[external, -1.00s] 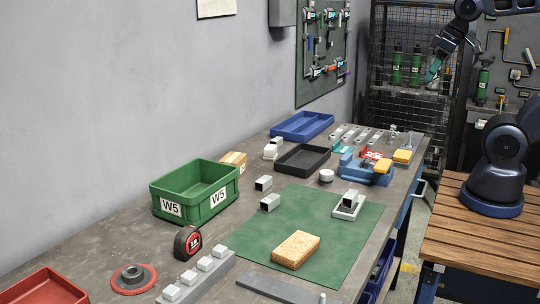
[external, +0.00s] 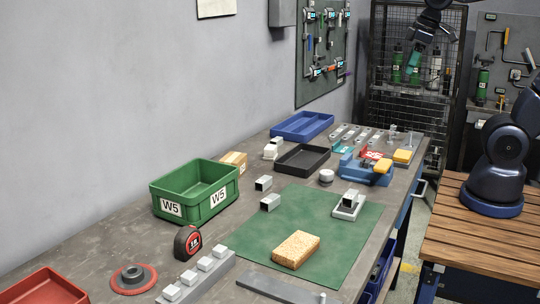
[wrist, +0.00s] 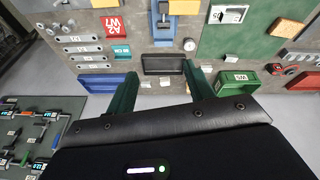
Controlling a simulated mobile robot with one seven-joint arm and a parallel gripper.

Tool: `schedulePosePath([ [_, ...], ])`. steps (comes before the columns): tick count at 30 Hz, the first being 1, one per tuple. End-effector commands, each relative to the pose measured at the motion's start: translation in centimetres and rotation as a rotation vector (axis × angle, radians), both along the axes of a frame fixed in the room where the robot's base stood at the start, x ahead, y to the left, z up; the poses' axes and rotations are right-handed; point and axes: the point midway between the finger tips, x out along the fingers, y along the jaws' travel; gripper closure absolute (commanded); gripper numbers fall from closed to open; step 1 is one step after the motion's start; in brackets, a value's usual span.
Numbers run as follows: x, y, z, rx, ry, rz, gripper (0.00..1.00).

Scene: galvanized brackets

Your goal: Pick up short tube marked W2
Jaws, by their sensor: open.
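Several short square grey metal tubes are in view, and I cannot read a W2 mark on any. Another tube (external: 350,198) sits in a small light holder (external: 343,212) on the mat; the holder also shows in the wrist view (wrist: 240,14). A pale block or tube (external: 271,149) is near the black tray. My gripper (external: 413,66) is high above the bench's far end, apart from everything. In the wrist view its green fingers (wrist: 160,72) are spread and empty.
A green W5 bin (external: 181,211), black tray (external: 288,168), blue tray (external: 302,125) and blue vise (external: 367,174) stand on the bench. A sponge (external: 296,250) lies on the green mat (external: 250,237). A tool board (external: 323,50) hangs on the wall.

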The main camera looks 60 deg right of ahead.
Motion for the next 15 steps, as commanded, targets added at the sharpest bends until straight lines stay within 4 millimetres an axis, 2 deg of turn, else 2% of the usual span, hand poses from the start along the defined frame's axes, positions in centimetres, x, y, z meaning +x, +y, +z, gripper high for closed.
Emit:
schedulePosePath([
  [1,1.2,0.6,0.1,-0.013,0.018,0.033,0.47],
  [8,6.4,3.3,0.2,-0.079,0.089,0.182,0.47],
  [15,11.6,7.0,-0.7,-0.144,0.162,0.340,0.47],
])
